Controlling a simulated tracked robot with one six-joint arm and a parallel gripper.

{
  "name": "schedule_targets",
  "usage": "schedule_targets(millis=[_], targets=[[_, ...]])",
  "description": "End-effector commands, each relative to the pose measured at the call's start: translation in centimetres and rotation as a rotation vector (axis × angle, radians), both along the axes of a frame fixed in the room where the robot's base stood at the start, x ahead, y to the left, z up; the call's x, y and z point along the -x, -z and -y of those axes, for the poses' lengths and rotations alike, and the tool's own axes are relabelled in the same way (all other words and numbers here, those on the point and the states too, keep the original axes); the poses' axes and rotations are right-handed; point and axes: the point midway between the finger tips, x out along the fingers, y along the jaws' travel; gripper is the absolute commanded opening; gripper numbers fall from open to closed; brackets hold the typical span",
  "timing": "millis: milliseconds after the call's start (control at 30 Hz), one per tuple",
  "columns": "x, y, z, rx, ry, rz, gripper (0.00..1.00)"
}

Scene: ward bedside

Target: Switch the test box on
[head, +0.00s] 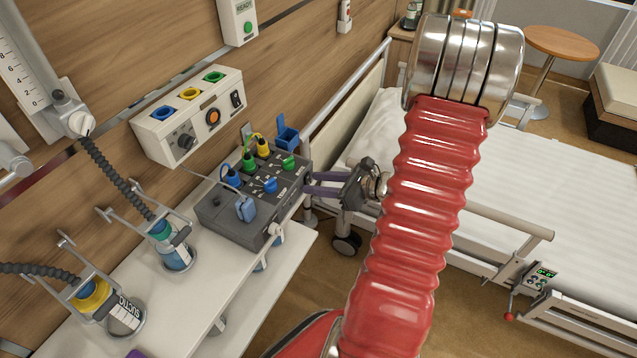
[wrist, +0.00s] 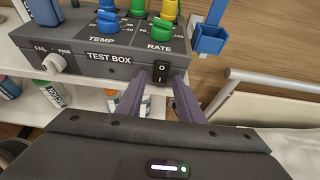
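The test box (head: 222,216) is a dark grey box with coloured knobs and plugs on top, standing on a white trolley beside the wall. In the wrist view the label TEST BOX is on the front face of the test box (wrist: 80,65). A black rocker switch (wrist: 158,77), marked O above I, is at that face's right end; I cannot tell which way it is pressed. My gripper (wrist: 161,82) is open, its two purple fingers on either side of the switch with nothing between them. In the head view my gripper (head: 307,183) reaches the box's right side.
A blue open holder (head: 287,138) is behind the box; it also shows in the wrist view (wrist: 210,40). A white wall panel (head: 188,118) with coloured sockets hangs above. Bottles stand in holders at left. A bed (head: 520,160) with rails is on the right.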

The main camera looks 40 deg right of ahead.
Motion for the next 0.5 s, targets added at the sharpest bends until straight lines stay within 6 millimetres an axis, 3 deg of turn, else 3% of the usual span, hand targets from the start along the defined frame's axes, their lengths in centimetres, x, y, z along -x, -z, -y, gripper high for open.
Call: schedule_targets(millis=[500], targets=[[0.02,-0.02,0.0,0.0,0.0,0.0,0.0]])
